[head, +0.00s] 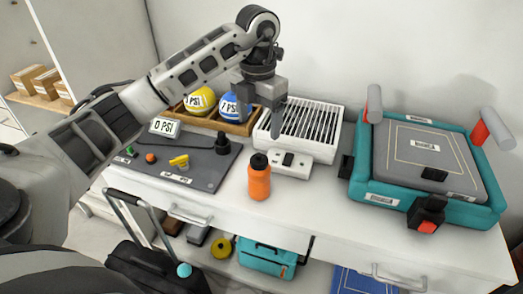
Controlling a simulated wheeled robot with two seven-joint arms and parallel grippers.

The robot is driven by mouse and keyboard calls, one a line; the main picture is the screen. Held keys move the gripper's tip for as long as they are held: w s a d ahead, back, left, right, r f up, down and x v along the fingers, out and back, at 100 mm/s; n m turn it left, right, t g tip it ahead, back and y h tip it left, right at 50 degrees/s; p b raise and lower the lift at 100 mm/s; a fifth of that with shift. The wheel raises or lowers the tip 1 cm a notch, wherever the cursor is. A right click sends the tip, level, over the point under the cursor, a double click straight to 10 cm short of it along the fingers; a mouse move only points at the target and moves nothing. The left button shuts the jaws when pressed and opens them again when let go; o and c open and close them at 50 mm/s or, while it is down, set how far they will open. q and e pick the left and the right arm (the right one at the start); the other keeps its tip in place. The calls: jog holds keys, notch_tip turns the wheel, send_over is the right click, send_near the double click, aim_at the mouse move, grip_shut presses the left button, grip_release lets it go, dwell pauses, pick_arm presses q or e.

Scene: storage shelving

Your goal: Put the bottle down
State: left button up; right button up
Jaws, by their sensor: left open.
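An orange bottle (260,179) with a black cap stands upright on the white tabletop (320,205), near its front edge. My left gripper (261,116) is above and behind the bottle in the picture, pointing down with its fingers apart. It is empty and apart from the bottle. My left arm reaches in from the left over the table. My right gripper is out of the frame.
A white slatted unit (325,117) and a small white box with dark sockets (290,163) are behind the bottle. A teal case (366,180) stands to the right. Tabletop right of the bottle is clear.

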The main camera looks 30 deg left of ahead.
pick_arm(q)
jog(key=s+d+f+m+h, duration=0.25)
jog(key=d+f+h, duration=0.25)
jog(key=d, duration=0.6)
jog(key=s+d+r+n+t+h, duration=0.25)
jog(key=d+n+h, duration=0.25)
jog(key=d+h, duration=0.25)
jog(key=s+d+r+n+t+h, duration=0.2)
jog(key=s+d+n+t+h, duration=0.15)
jog(key=d+h, duration=0.4)
jog(key=s+a+f+n+t+y, duration=0.1)
jog(key=a+f+n+t+y, duration=0.55)
jog(key=n, duration=0.65)
jog(key=s+a+f+n+t+y, duration=0.1)
jog(key=a+f+n+t+y, duration=0.25)
jog(key=f+n+y, duration=0.75)
jog(key=s+a+f+n+g, duration=0.1)
jog(key=s+f+n+g, duration=0.4)
jog(key=s, duration=0.3)
jog(key=shift+s+a+f+g, duration=0.2)
jog(key=shift+f+g, duration=0.2)
jog(key=shift+f, duration=0.25)
jog(key=shift+h, duration=0.25)
